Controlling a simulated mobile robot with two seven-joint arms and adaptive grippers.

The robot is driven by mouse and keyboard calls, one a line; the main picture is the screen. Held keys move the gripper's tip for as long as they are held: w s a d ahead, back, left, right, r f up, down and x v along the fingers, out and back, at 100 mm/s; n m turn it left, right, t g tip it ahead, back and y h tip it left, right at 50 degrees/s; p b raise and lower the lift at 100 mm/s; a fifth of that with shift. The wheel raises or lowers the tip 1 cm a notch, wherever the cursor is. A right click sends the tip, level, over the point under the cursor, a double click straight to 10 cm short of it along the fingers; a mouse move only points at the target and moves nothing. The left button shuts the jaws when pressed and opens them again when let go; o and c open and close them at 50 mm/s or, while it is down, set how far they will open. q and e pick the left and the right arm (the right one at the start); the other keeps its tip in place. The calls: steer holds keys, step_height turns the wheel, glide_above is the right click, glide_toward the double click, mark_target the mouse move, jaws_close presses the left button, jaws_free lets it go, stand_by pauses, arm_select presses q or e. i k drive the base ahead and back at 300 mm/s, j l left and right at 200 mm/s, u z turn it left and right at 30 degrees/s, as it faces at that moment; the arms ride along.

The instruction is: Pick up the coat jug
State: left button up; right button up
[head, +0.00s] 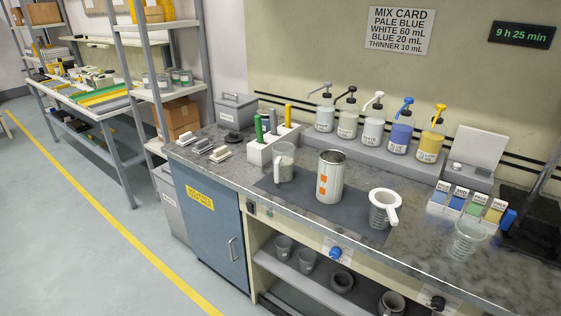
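No jug here carries a readable "coat" label, so I cannot tell which is the coat jug. A clear jug with a handle (284,166) stands upright on the dark mat, left of a metal can. A second clear graduated jug (380,218) stands at the right of the mat, with a white handled strainer or funnel (385,198) on its top. A third clear vessel (467,240) stands farther right on the counter. Neither of my grippers is in view.
The metal can with orange marks (330,178) stands between the two jugs. Pump bottles (400,136) line the back ledge. A white block with upright tools (272,147) is behind the left jug. Colour cards (465,203) stand at right. Grey cups (308,260) sit on the shelf below.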

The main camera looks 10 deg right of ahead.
mark_target(283, 153)
steer(key=i+j+z, duration=0.1)
steer(key=i+j, duration=0.25)
steer(key=i+j+z, duration=0.15)
steer(key=i+j, duration=0.2)
steer(key=j, duration=0.15)
